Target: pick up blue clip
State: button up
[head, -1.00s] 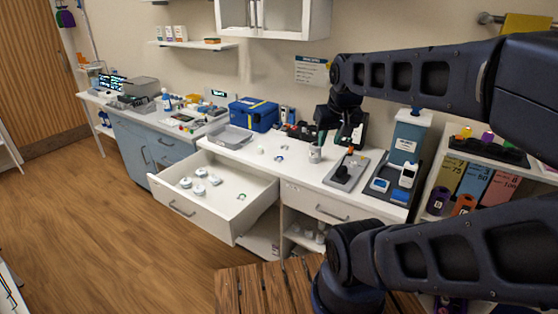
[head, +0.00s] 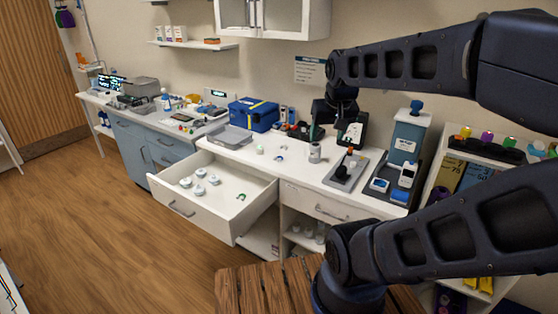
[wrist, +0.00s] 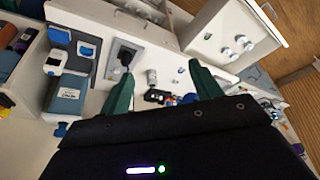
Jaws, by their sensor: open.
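A small blue clip (head: 281,158) lies on the white counter (head: 262,170), behind the open drawer. It also shows in the wrist view as a small blue curved piece (wrist: 181,70), between the fingertips in the picture and beyond them. My gripper (head: 318,132) is above the back of the counter, right of the clip. In the wrist view my gripper (wrist: 162,70) has its two green fingers spread apart with nothing held between them. A green clip (head: 240,196) lies in the open drawer (head: 215,212).
A white jar (head: 314,152) stands right of the clip, and a small pale item (head: 260,149) to its left. A grey tray (head: 345,170), a dark tray with devices (head: 379,185) and a blue box (head: 253,114) flank this area. Several white round items lie in the drawer.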

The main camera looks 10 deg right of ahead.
jog(key=w+m, duration=0.3)
jog(key=w, duration=0.8)
jog(key=m+g+h, duration=0.1)
jog(key=m+h, duration=0.3)
jog(key=m, duration=0.2)
send_over(279, 157)
jog(key=s+a, duration=0.3)
jog(key=a, duration=0.1)
notch_tip(279, 157, down, 24)
jog(key=x, duration=1)
jog(key=shift+s+a+f, duration=0.1)
jog(key=shift+s+f, duration=0.1)
jog(key=shift+f, duration=0.1)
jog(key=shift+c, duration=0.4)
jog(key=c, duration=1)
